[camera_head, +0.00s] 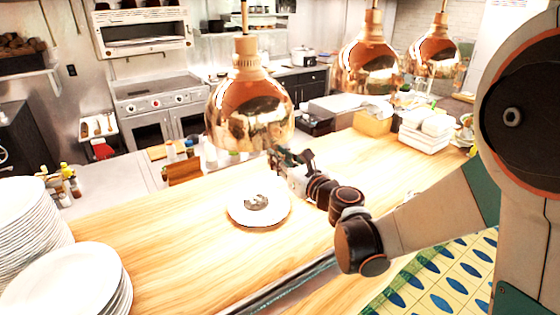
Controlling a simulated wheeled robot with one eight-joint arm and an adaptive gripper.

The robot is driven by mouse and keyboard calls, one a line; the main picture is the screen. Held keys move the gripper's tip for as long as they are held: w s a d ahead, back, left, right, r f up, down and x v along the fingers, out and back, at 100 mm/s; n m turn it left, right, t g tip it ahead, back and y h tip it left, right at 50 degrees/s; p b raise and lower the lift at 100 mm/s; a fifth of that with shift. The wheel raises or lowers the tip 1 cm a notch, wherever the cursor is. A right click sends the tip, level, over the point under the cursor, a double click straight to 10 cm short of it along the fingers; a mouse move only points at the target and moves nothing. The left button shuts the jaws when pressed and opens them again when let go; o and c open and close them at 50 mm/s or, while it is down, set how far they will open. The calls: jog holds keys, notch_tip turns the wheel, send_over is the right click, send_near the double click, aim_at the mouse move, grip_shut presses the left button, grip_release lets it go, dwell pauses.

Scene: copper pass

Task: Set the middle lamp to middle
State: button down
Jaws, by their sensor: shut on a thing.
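Three copper pendant lamps hang over the wooden counter. The nearest and largest lamp (248,110) hangs on the left of the three, from a thin rod. A second lamp (369,68) hangs between it and a third lamp (436,57) at the right. My gripper (280,155) is at the lower right rim of the nearest lamp and looks shut on that rim. The fingertips are small and partly lost against the lamp, so the exact grip is hard to see.
A white plate (240,214) with a small item on it lies on the counter (185,240) below my gripper. Stacks of white plates (75,285) stand at the front left. White containers (425,130) stand at the far right. The counter's left middle is clear.

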aim_at(281, 137)
notch_tip(281, 137, up, 7)
jog(key=p, duration=0.3)
jog(key=shift+f, duration=0.1)
jog(key=c, duration=1.4)
grip_release()
jog(key=v, duration=1.2)
